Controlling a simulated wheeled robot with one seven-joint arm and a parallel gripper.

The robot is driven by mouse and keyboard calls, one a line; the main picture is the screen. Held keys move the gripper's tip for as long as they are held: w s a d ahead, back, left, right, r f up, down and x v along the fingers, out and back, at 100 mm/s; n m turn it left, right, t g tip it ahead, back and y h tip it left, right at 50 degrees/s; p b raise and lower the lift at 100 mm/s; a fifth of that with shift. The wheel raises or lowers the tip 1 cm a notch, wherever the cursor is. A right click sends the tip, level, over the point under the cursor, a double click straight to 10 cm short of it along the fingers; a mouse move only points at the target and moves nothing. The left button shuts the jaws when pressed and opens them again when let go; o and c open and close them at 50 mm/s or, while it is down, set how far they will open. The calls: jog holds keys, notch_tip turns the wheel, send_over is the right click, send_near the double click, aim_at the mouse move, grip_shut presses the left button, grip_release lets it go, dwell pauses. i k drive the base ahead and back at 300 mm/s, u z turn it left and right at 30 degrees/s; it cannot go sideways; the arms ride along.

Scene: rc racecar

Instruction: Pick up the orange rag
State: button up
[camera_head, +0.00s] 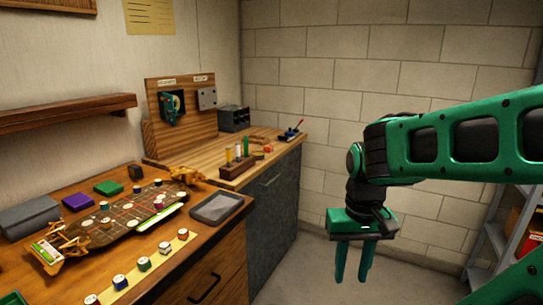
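I cannot make out an orange rag for certain in this view. My gripper (352,278) hangs at the end of my green arm at centre right, fingers pointing down. Its two green fingers are apart with nothing between them. It is in front of the block wall, to the right of the benches and clear of them.
A wooden bench (215,257) at left bears a brown car chassis (125,222), coloured blocks and a grey tray (217,207). A metal shelf (497,237) stands at far right.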

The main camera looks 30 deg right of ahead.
aim_at(268, 148)
jog(key=u, duration=0.1)
jog(key=k, duration=0.25)
jog(key=z, duration=0.95)
jog(key=i, duration=1)
jog(key=z, duration=0.5)
jog(key=i, duration=1.25)
jog(key=u, duration=0.8)
jog(key=i, duration=0.6)
jog(key=u, duration=0.35)
